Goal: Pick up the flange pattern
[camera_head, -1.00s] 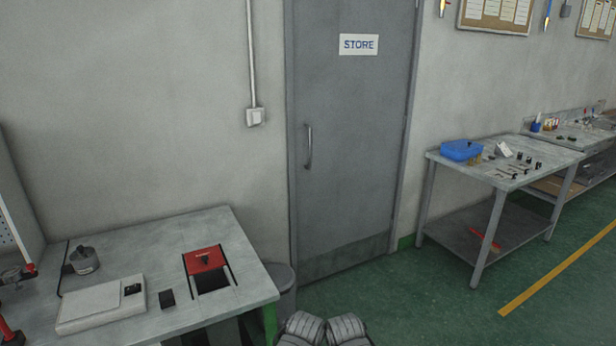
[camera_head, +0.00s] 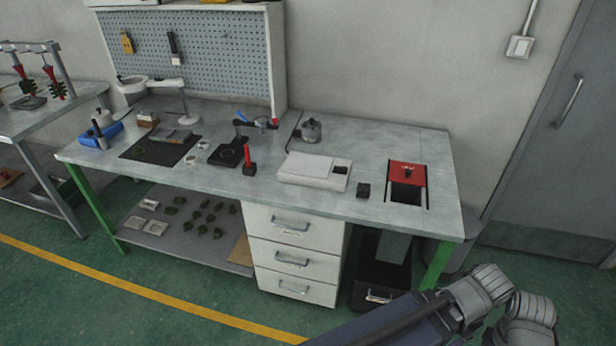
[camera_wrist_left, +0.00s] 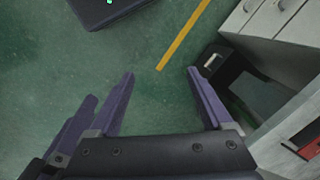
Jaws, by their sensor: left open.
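Several small green pieces (camera_head: 200,218) lie on the lower shelf of the workbench in the head view. They are too small for me to tell whether one is the flange pattern. My left gripper (camera_wrist_left: 160,85) shows in the left wrist view with its purple fingers apart and nothing between them. It is over the green floor, to the left of the bench's white drawers. My right gripper is not in view.
The workbench (camera_head: 250,190) holds a magnifier lamp (camera_head: 183,100), a dark mat (camera_head: 135,150), a white scale-like box (camera_head: 312,170), a metal pot (camera_head: 311,130) and a red-lidded opening (camera_head: 407,172). White drawers (camera_head: 292,262) stand below. The floor (camera_head: 120,305) in front is clear.

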